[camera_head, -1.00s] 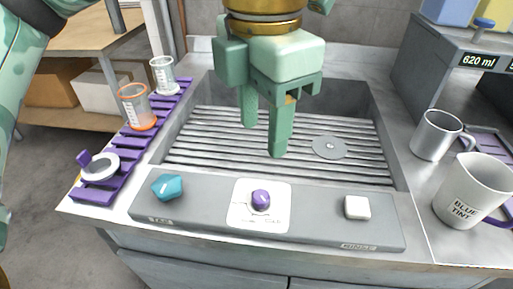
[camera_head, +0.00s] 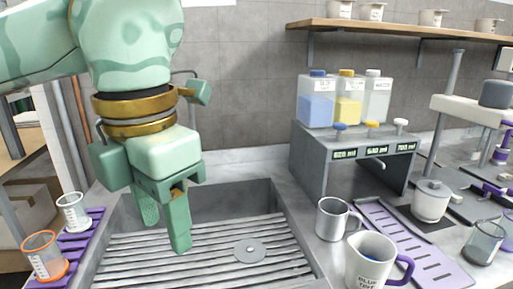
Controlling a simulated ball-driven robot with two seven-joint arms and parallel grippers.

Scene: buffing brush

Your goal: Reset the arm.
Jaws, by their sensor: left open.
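My left gripper (camera_head: 165,230) comes in from the left and hangs over the ribbed metal sink (camera_head: 205,262). Its two green fingers point down and are apart, with nothing visible between them. The gripper's body hides part of the sink's back wall. My right gripper does not show in this view.
Beakers, one with an orange rim (camera_head: 45,257) and one clear (camera_head: 73,212), stand on the purple rack at left. A metal mug (camera_head: 334,218) and a white "BLUE TINT" jug (camera_head: 366,263) stand right of the sink. Behind them is a grey dispenser (camera_head: 310,163) with several bottles.

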